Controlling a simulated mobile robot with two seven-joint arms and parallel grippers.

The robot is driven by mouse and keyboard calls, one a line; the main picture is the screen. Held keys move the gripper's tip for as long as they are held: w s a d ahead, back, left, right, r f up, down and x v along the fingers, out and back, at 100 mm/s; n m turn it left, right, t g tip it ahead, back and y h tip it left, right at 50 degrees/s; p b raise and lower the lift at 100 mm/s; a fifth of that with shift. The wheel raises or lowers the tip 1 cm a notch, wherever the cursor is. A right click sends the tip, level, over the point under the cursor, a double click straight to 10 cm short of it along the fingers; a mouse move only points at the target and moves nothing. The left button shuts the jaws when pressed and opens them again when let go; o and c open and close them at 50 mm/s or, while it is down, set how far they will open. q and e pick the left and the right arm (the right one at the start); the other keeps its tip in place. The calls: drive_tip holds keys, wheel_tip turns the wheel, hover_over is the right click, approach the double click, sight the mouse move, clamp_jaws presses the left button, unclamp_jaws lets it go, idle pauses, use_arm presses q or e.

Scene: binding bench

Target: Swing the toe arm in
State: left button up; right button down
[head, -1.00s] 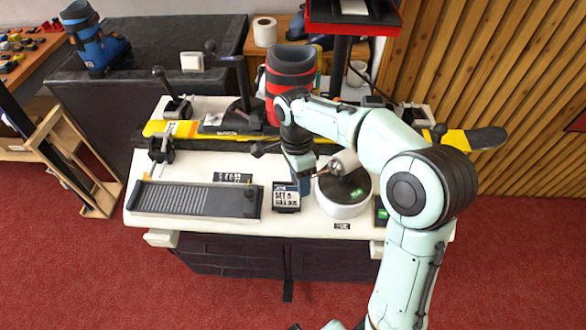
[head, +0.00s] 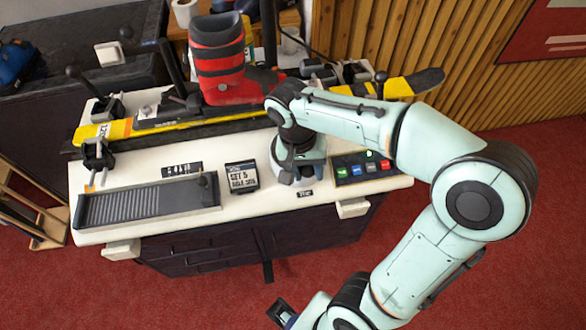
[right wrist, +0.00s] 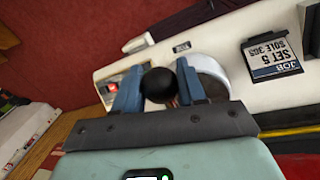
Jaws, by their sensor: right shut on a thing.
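My right gripper (head: 300,172) points down over the bench's front right, at the white round drum (head: 285,179), which it mostly hides in the head view. In the right wrist view its blue fingers (right wrist: 158,92) are shut on a black ball knob (right wrist: 158,84). The arm below the knob is hidden, so I cannot tell whether it is the toe arm. The drum (right wrist: 213,72) shows behind the fingers there. A red and black boot (head: 218,62) stands upright over the yellow ski (head: 105,132).
A job sign (head: 241,178) stands left of the gripper, and a button panel (head: 362,167) lies right of it. A ribbed tray (head: 135,207) is at the bench's front left. Black clamps (head: 97,153) stand along the ski. Red floor in front is open.

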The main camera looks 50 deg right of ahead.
use_arm(q)
drive_tip(key=shift+f, duration=0.2)
use_arm(e)
drive_tip(key=shift+s+d+n, duration=0.6)
drive_tip(key=shift+s+d, duration=0.05)
drive_tip(key=c, duration=0.7)
unclamp_jaws()
drive_tip(key=shift+d, duration=0.1)
use_arm(q)
drive_tip(key=shift+s, duration=0.1)
drive_tip(key=r+p, duration=0.1)
drive_tip(key=w+r+p, duration=0.1)
drive_tip(key=shift+w+r, duration=0.15)
drive_tip(key=shift+r, duration=0.25)
use_arm(e)
drive_tip(key=r, duration=0.4)
drive_tip(key=w+a+r, duration=0.1)
drive_tip(key=r, duration=0.3)
drive_tip(key=w+r, duration=0.1)
drive_tip(key=r, duration=0.4)
drive_tip(key=shift+a, duration=0.35)
